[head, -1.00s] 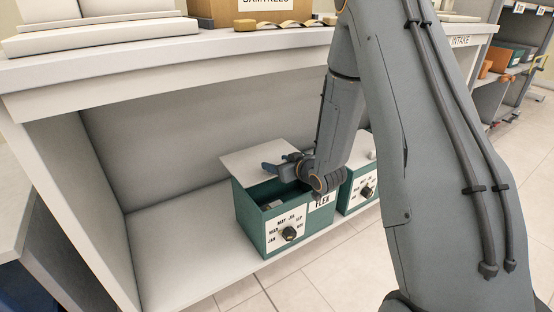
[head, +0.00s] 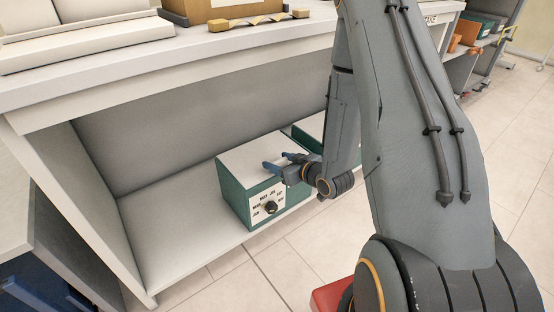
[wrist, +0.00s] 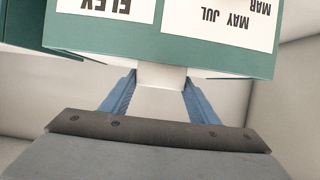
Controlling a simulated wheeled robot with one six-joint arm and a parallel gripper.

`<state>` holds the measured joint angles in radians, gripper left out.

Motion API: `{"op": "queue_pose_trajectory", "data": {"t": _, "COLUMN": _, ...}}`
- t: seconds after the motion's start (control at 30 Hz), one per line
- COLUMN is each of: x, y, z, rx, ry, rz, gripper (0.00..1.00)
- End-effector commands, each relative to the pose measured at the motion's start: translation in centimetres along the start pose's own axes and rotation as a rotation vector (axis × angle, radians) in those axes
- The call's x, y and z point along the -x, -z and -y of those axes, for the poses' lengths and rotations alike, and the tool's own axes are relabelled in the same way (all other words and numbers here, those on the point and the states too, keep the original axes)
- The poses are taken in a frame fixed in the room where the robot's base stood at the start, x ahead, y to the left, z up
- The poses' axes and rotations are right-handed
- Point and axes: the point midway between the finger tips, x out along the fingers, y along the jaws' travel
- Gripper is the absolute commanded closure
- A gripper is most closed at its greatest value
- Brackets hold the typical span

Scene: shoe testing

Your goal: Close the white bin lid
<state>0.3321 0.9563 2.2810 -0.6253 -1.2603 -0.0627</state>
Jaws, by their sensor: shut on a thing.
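The white lid (head: 250,157) lies over the top of the green bin (head: 234,207), and the bin's inside is hidden. The bin stands on the low shelf, with a dial and month names on its front. My gripper (head: 276,162) is at the lid's right part, its blue fingers over the lid. In the wrist view my gripper (wrist: 160,78) is shut on a pale tab, seemingly part of the lid. The bin (wrist: 200,50) shows there upside down with its FLEX label. I cannot tell whether the lid is fully seated.
A second green bin (head: 311,130) stands close behind on the right, partly hidden by my arm. The low shelf (head: 170,225) is clear to the left. The white bench top (head: 150,65) overhangs the bins. A red object (head: 330,296) shows at the bottom edge.

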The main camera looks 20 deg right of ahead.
Motion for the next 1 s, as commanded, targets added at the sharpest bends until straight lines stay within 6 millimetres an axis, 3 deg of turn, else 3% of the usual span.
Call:
{"op": "queue_pose_trajectory", "data": {"t": 0.13, "x": 0.3, "y": -0.4, "z": 0.1, "rx": -0.006, "ry": -0.002, "rz": 0.01, "gripper": 0.86}}
{"op": "queue_pose_trajectory", "data": {"t": 0.17, "x": 0.3, "y": -0.4, "z": 0.1, "rx": -0.006, "ry": -0.002, "rz": 0.01, "gripper": 0.4}}
{"op": "queue_pose_trajectory", "data": {"t": 0.23, "x": 0.3, "y": -0.4, "z": 0.1, "rx": -0.005, "ry": -0.001, "rz": 0.01, "gripper": 0.28}}
{"op": "queue_pose_trajectory", "data": {"t": 0.63, "x": 0.7, "y": -0.1, "z": 0.2, "rx": -0.003, "ry": 0.0, "rz": 0.007, "gripper": 0.27}}
{"op": "queue_pose_trajectory", "data": {"t": 1.0, "x": 6.5, "y": -0.1, "z": 0.2, "rx": -0.005, "ry": -0.001, "rz": 0.008, "gripper": 0.27}}
